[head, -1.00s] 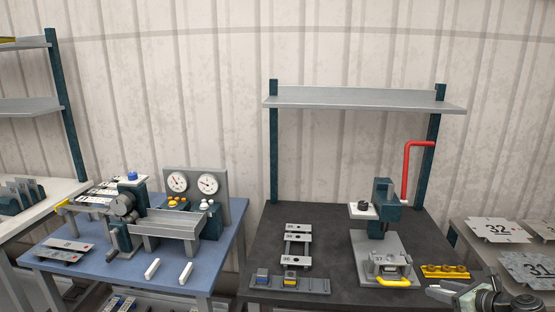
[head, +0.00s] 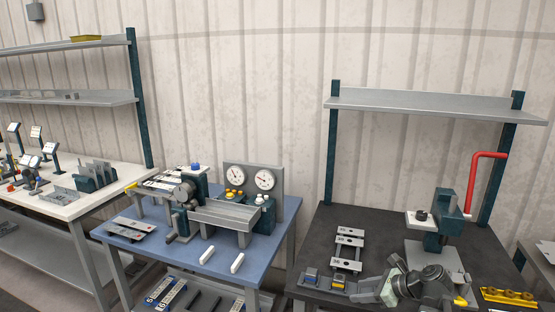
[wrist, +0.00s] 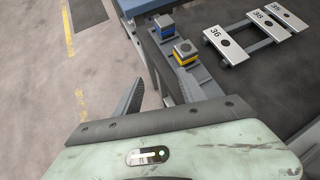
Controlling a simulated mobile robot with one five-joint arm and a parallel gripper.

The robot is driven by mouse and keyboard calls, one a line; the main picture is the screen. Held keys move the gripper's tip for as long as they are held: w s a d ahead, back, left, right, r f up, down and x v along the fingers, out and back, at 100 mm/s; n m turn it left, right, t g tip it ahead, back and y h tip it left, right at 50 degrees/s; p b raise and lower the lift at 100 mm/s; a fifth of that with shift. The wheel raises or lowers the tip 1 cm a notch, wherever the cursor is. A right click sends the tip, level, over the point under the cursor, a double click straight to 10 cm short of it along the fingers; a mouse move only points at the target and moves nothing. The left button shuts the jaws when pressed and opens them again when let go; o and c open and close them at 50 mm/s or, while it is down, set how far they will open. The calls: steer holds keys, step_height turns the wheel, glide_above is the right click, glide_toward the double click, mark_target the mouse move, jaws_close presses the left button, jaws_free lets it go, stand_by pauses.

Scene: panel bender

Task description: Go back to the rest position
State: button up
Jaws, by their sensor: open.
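My gripper (wrist: 160,88) shows in the wrist view with its two dark fingers apart and nothing between them. It is above the front left edge of the dark table (wrist: 265,118). In the head view my gripper (head: 362,290) is low, in front of the dark table's press, and my arm hides part of the press base.
Numbered plates (wrist: 226,45) lie on a rack on the dark table. The press (head: 445,218) has a red lever (head: 475,185). A yellow holder (head: 508,296) lies to its right. A blue table (head: 195,262) with a bender and gauges stands to the left. Floor (wrist: 35,100) shows beside the dark table.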

steer(key=s+a+f+n+g+h, duration=0.1)
steer(key=s+a+f+n+g, duration=0.15)
steer(key=a+n, duration=0.55)
steer(key=s+a+f+n+g+h, duration=0.1)
steer(key=a+f+n+g, duration=0.25)
steer(key=a, duration=0.75)
steer(key=s+d+f+n+g+h, duration=0.1)
steer(key=s+d+n+h, duration=0.3)
steer(key=n, duration=1)
steer(key=shift+d+f+h, duration=0.6)
steer(key=shift+d+f, duration=0.05)
steer(key=shift+f, duration=0.2)
steer(key=shift+s+r, duration=0.1)
